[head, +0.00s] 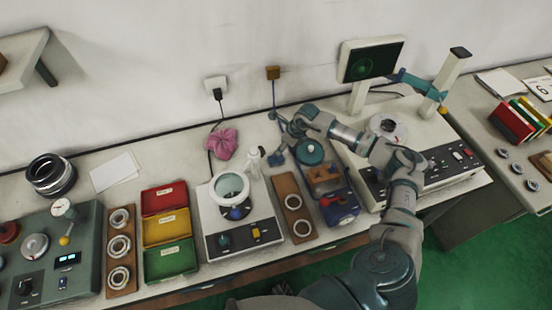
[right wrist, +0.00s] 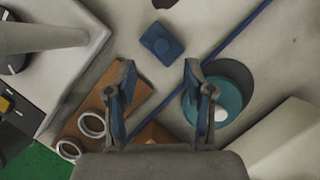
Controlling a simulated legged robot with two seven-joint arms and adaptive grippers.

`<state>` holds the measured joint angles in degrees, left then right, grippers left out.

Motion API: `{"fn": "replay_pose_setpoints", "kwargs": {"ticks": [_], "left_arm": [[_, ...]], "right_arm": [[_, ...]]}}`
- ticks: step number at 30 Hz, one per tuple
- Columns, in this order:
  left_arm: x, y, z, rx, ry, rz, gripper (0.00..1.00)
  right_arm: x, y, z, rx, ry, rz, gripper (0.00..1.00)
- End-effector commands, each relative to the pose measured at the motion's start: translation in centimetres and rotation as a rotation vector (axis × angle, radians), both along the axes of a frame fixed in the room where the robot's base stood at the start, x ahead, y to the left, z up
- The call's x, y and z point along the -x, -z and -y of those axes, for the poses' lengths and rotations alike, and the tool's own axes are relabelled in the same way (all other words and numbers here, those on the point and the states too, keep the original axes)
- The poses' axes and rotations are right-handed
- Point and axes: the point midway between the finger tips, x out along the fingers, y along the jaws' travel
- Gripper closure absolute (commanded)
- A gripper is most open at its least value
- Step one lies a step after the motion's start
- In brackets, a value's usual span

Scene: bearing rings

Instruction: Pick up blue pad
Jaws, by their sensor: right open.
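The blue pad (right wrist: 162,42) lies flat on the grey bench top in the right wrist view. It is a small dark blue block, slightly rotated. My right gripper (right wrist: 159,72) is open and empty, its two fingers on either side below the pad in the picture. The pad is apart from the fingers, beyond their tips. In the head view my right gripper (head: 284,137) is over the back of the bench, and I cannot clearly separate the pad from the fingers there. My left gripper is not in view.
A wooden board with bearing rings (head: 292,201) lies close by. A teal round part (right wrist: 212,105) and a blue cord (right wrist: 218,52) are beside the right finger.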

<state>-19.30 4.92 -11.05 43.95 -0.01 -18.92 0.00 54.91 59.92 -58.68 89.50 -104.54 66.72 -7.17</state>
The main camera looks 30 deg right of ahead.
Motion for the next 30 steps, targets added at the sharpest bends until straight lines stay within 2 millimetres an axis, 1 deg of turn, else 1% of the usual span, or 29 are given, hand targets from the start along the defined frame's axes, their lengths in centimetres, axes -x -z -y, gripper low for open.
{"fn": "replay_pose_setpoints", "kwargs": {"ticks": [1, 3, 10, 12, 14, 18, 21, 27, 28, 29, 30], "left_arm": [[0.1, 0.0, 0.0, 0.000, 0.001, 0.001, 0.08], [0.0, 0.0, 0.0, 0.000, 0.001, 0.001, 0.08], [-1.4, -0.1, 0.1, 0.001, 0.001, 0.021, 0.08], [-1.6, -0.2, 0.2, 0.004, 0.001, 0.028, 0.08], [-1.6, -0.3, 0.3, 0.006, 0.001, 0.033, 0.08], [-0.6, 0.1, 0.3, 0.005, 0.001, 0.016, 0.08], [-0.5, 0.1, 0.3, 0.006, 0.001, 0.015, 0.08], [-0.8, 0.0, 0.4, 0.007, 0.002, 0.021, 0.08], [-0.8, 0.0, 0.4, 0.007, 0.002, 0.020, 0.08], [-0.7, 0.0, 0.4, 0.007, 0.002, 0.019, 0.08], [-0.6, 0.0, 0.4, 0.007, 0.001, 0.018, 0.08]], "right_arm": [[-0.3, 0.9, -0.2, -0.001, -0.001, -0.002, 0.47], [-0.7, 1.9, -0.4, -0.002, -0.001, 0.000, 0.47], [-1.2, 3.7, -0.6, -0.003, 0.000, 0.001, 0.47], [-1.5, 4.6, -0.6, -0.002, 0.000, -0.001, 0.47], [-1.8, 5.6, -0.8, -0.004, 0.001, -0.001, 0.47], [-2.5, 7.4, -1.1, -0.002, 0.000, 0.000, 0.47], [-2.6, 7.9, -1.3, -0.003, -0.001, 0.001, 0.47], [-2.6, 8.0, -1.3, -0.001, -0.001, 0.001, 0.47], [-2.6, 8.0, -1.3, -0.001, -0.001, 0.001, 0.52], [-2.6, 8.0, -1.3, -0.002, -0.001, 0.000, 0.59], [-2.6, 8.0, -1.3, -0.002, -0.001, 0.000, 0.69]]}}
